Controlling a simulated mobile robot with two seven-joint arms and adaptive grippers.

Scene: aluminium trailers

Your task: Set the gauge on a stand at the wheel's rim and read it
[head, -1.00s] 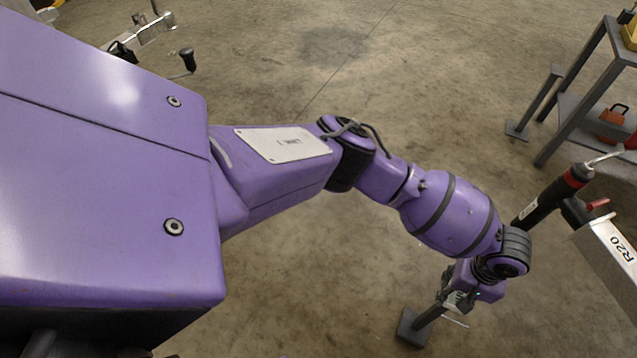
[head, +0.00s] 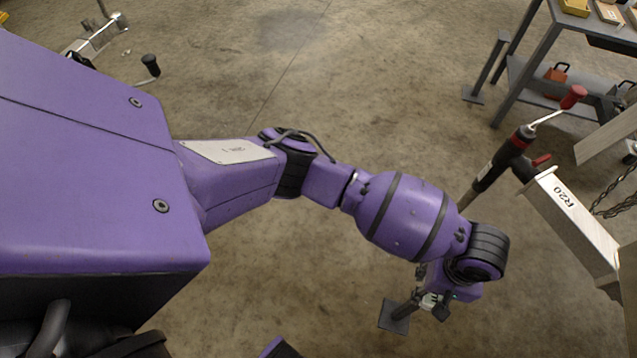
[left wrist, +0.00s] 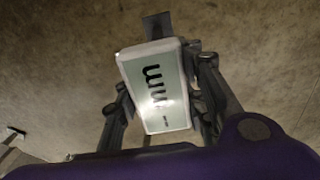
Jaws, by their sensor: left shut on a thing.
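My left gripper (head: 436,303) hangs at the lower right of the head view. It is shut on a pale, box-shaped gauge (left wrist: 158,88) with a large "mm" on its face. In the left wrist view the gauge sits between the two dark fingers. A dark post below the gripper runs to a square base plate (head: 394,317); a dark plate also shows behind the gauge in the wrist view (left wrist: 158,25). I cannot tell whether the base touches the floor. My right gripper is out of view.
Middle floor is clear.

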